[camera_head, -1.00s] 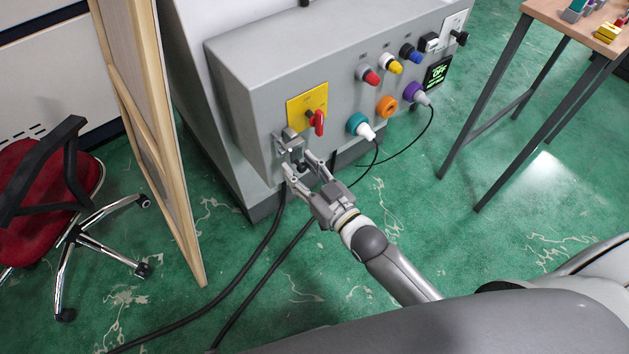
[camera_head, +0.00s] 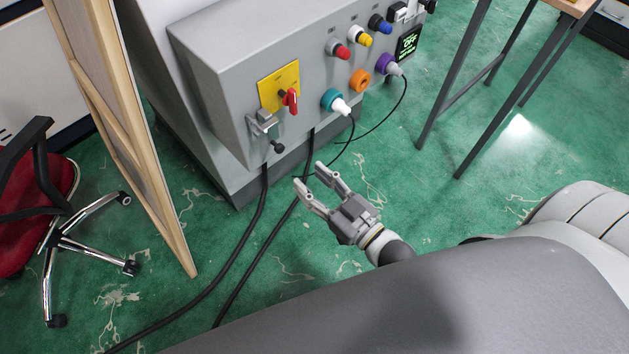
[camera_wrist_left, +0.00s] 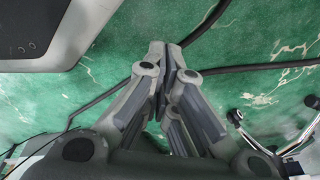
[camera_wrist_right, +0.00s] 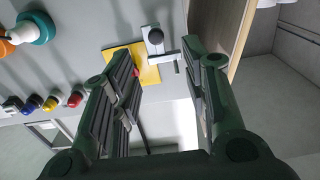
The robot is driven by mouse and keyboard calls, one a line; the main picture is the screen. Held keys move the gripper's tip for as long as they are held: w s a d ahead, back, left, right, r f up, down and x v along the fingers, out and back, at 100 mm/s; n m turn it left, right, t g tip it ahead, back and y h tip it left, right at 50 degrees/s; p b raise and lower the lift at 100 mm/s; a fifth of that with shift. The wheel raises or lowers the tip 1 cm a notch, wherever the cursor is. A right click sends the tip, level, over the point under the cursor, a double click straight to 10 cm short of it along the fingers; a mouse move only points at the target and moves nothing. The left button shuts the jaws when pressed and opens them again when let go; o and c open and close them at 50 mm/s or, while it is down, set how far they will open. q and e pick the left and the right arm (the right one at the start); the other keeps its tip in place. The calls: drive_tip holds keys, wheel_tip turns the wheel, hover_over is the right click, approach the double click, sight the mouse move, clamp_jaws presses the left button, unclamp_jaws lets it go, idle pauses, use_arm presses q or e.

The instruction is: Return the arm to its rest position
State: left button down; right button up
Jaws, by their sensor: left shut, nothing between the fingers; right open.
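My right gripper (camera_head: 320,184) is open and empty in the head view. It hangs above the green floor, in front of the grey machine (camera_head: 215,75) and apart from it. Its two open fingers also show in the right wrist view (camera_wrist_right: 165,75), with the machine's yellow plate (camera_wrist_right: 140,65) and metal latch (camera_wrist_right: 155,38) beyond them. My left gripper (camera_wrist_left: 168,52) is shut and empty in the left wrist view, over the floor and cables. It does not show in the head view.
Black cables (camera_head: 257,215) cross the floor. A wooden panel (camera_head: 130,150) and a red chair (camera_head: 30,205) stand left. A table (camera_head: 480,70) stands right.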

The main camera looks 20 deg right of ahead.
idle(0.3)
drive_tip(key=s+d+f+m+g+h+p, duration=0.1)
drive_tip(key=s+d+f+g+h+p, duration=0.2)
drive_tip(key=f, duration=0.8)
drive_tip(key=s+d+f+g+h+p, duration=0.1)
drive_tip(key=s+d+f+g+p, duration=0.3)
drive_tip(key=f, duration=0.8)
use_arm(q)
drive_tip(key=s+a+r+p, duration=0.1)
drive_tip(key=s+r+p, duration=0.1)
drive_tip(key=s, duration=0.4)
drive_tip(key=s+a+r+g+p, duration=0.1)
drive_tip(key=s+r+p, duration=0.1)
drive_tip(key=s+p, duration=0.3)
drive_tip(key=shift+s+a+r, duration=0.25)
drive_tip(key=shift+s, duration=0.75)
use_arm(e)
drive_tip(key=s+f+g+h, duration=0.1)
drive_tip(key=s+f+g, duration=0.3)
drive_tip(key=s, duration=0.8)
drive_tip(key=s+d+f+g+h, duration=0.1)
drive_tip(key=s+f+g, duration=0.4)
drive_tip(key=s, duration=0.7)
drive_tip(key=shift+s+d+f+m, duration=0.2)
drive_tip(key=shift+s+f+m, duration=0.15)
drive_tip(key=shift+f, duration=0.4)
